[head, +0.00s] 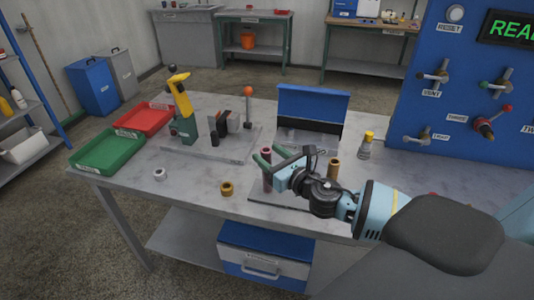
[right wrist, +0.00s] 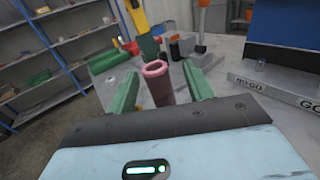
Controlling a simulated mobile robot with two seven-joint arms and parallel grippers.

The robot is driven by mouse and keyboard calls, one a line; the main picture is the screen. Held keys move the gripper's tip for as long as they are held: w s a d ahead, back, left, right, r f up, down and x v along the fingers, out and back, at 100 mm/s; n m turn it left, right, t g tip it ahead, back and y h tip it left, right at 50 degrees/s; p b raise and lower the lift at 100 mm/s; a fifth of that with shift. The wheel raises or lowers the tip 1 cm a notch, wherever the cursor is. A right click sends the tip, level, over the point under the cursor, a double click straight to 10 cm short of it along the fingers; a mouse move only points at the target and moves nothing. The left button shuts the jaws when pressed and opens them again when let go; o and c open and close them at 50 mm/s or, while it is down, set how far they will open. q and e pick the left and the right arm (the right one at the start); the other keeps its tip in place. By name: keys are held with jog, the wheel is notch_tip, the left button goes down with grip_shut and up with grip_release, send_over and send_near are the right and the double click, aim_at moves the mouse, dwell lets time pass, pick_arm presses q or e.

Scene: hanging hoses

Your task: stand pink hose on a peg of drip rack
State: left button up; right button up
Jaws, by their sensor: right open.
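The pink hose (head: 267,181) is a short, dark-pink tube with an open top. It stands upright over the left part of a low grey plate (head: 262,197), which may be the drip rack; I cannot make out a peg under the hose. My right gripper (head: 264,158) is open, its green fingers around the upper part of the hose. In the right wrist view the hose (right wrist: 157,84) stands between the two spread fingers, with gaps visible on both sides. The hose's lower end is hidden there. My left gripper is not in view.
A brown tube (head: 333,171) stands right of my gripper. A brass ring (head: 227,188) and a steel ring (head: 159,174) lie on the table. Behind are a blue-backed gauge box (head: 312,104), a yellow-green tool (head: 181,98) and a yellow-capped bottle (head: 366,147). Trays (head: 108,151) lie left.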

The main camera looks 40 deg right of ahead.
jog(key=s, duration=0.5)
jog(key=shift+d, duration=0.2)
jog(key=shift+s, duration=0.75)
